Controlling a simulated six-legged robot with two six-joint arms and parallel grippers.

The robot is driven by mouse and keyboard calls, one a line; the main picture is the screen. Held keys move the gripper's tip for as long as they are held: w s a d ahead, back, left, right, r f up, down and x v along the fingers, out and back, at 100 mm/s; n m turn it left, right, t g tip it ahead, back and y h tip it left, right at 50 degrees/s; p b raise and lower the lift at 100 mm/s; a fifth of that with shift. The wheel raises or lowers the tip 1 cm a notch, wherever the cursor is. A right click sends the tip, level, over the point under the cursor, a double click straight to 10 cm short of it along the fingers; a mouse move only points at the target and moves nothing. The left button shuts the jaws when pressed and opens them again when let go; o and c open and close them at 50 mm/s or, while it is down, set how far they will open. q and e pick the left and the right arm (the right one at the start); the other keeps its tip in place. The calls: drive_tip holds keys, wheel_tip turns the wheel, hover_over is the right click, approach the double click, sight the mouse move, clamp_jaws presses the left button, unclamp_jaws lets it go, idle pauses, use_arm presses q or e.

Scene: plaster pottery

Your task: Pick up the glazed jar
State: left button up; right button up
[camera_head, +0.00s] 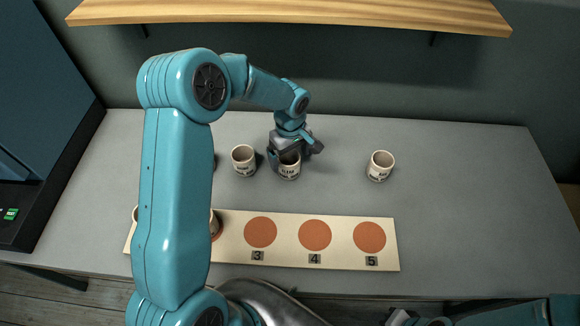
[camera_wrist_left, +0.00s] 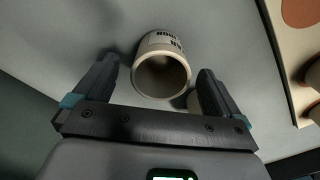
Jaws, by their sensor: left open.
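Several cream jars with dark printed labels stand on the grey table; I cannot read the labels well enough to tell which is the glazed jar. My left gripper (camera_head: 291,152) is open above one upright jar (camera_head: 289,170), its fingers around the top. In the left wrist view, a jar (camera_wrist_left: 162,74) with its mouth facing the camera lies between the open fingers (camera_wrist_left: 158,70), with gaps on both sides. A second jar (camera_head: 244,161) stands close to the left of it, and a third jar (camera_head: 381,166) stands apart to the right. My right gripper's state is not clear at the bottom edge.
A cream board (camera_head: 288,240) with round terracotta spots and numbers lies along the front edge. Spots 3, 4 and 5 are bare; jars on its left end are partly hidden by my left arm. A wooden shelf (camera_head: 290,12) hangs behind. The right side of the table is clear.

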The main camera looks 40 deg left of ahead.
sight(289, 162)
use_arm(q)
drive_tip(key=f, duration=0.2)
drive_tip(key=f+b, duration=0.1)
drive_tip(key=f, duration=0.1)
drive_tip(key=shift+s+a, duration=0.1)
drive_tip(key=shift+a, duration=0.25)
drive_tip(key=shift+d, duration=0.25)
drive_tip(key=c, duration=0.4)
drive_tip(key=shift+a, duration=0.2)
drive_tip(key=c, duration=0.8)
drive_tip(key=shift+o, duration=0.2)
drive_tip(key=shift+d, duration=0.1)
drive_tip(key=shift+r, duration=0.15)
